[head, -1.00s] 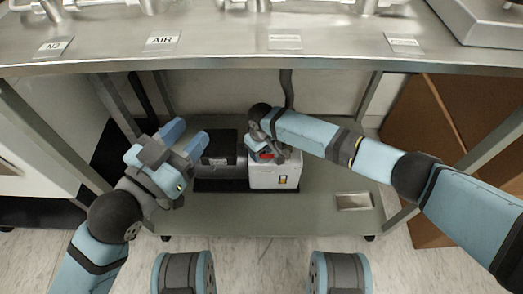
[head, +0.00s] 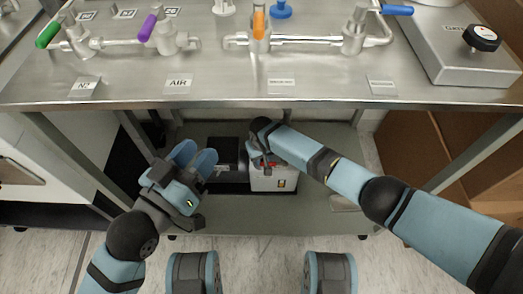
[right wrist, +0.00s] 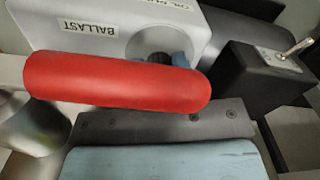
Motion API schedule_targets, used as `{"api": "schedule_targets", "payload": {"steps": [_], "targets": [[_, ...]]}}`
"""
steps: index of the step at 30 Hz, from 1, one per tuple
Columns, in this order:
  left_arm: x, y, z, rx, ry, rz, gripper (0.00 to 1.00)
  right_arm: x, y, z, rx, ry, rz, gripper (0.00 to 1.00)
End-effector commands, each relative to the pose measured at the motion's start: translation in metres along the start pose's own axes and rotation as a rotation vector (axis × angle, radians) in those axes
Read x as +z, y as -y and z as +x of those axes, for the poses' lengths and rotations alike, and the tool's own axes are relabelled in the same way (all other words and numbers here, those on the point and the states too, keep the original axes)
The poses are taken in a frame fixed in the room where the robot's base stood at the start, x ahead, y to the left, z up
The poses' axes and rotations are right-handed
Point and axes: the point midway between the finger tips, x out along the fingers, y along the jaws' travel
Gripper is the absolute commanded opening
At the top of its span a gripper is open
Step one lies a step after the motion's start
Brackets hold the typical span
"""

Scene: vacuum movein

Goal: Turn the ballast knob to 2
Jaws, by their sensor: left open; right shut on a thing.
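The vacuum pump's white box (head: 272,181) stands on the lower shelf under the bench. In the right wrist view, its white face (right wrist: 95,25) carries a BALLAST label (right wrist: 95,29). My left gripper (head: 193,160) is open and empty, left of the pump.
The dark pump motor (head: 224,155) lies left of the white box. The steel bench top (head: 220,85) above carries valves and labels. Shelf legs stand at both sides. Brown boxes (head: 460,160) are at right. The shelf front is mostly clear.

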Motion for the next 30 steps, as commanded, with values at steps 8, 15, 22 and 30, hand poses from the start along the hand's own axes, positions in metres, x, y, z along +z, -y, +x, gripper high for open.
{"api": "schedule_targets", "payload": {"steps": [8, 15, 22, 30], "targets": [[-0.01, -0.002, 0.0, -0.002, -0.036, 0.003, 0.43, 0.0, 0.0, 0.0, 0.0, 0.001, 0.061, 0.03], [-0.01, -0.002, 0.0, -0.002, -0.036, 0.004, 0.43, 0.001, 0.0, 0.0, 0.0, 0.002, 0.059, 0.48], [-0.01, -0.002, 0.0, -0.001, -0.037, 0.003, 0.43, 0.001, 0.0, 0.001, 0.0, 0.002, 0.058, 0.53], [-0.029, -0.005, -0.001, -0.006, -0.085, 0.01, 0.43, 0.0, 0.0, -0.025, -0.002, 0.001, 0.059, 0.53]]}}
